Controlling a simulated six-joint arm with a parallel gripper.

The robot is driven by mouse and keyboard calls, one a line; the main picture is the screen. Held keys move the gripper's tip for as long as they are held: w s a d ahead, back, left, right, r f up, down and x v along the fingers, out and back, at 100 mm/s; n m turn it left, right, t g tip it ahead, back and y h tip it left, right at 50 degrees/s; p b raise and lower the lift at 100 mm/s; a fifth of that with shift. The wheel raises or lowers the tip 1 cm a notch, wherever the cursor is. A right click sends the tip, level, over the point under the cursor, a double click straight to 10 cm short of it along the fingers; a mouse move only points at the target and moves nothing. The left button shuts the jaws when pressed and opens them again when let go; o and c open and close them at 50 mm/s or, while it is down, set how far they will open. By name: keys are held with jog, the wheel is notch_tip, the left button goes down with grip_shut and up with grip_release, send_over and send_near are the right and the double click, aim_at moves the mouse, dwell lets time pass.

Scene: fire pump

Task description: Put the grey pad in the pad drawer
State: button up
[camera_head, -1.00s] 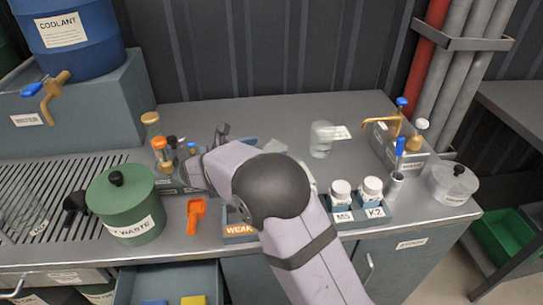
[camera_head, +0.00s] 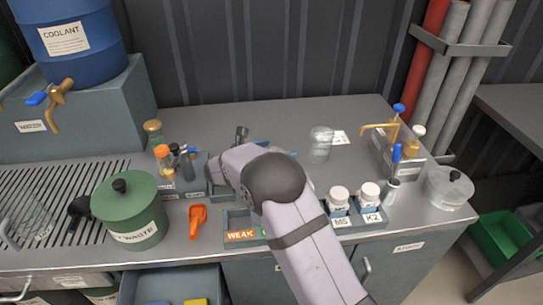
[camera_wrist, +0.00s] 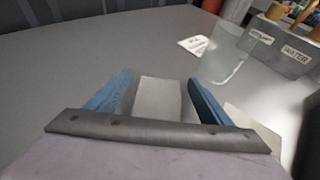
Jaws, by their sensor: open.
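A pale grey rectangular pad (camera_wrist: 158,100) lies flat on the counter in the wrist view, between the two blue fingers of my gripper (camera_wrist: 160,84). The fingers are open, one on each side of it, with no clear contact. In the head view the pad is hidden behind my arm, and only bits of the blue fingers show. The open drawer (camera_head: 215,283) is at the bottom left, below the counter's front edge. A yellow pad (camera_head: 195,301) and a blue pad (camera_head: 157,302) lie in it, cut off by the frame.
A clear beaker (camera_head: 320,145) stands behind and to the right of my gripper. A green waste can (camera_head: 130,212) and an orange tool (camera_head: 197,220) are at left. White-capped bottles (camera_head: 339,196) stand in a rack at right. The back middle of the counter is clear.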

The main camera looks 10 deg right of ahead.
jog(key=c, duration=1.2)
notch_tip(320, 180, up, 22)
jog(key=p, duration=1)
jog(key=shift+p, duration=0.35)
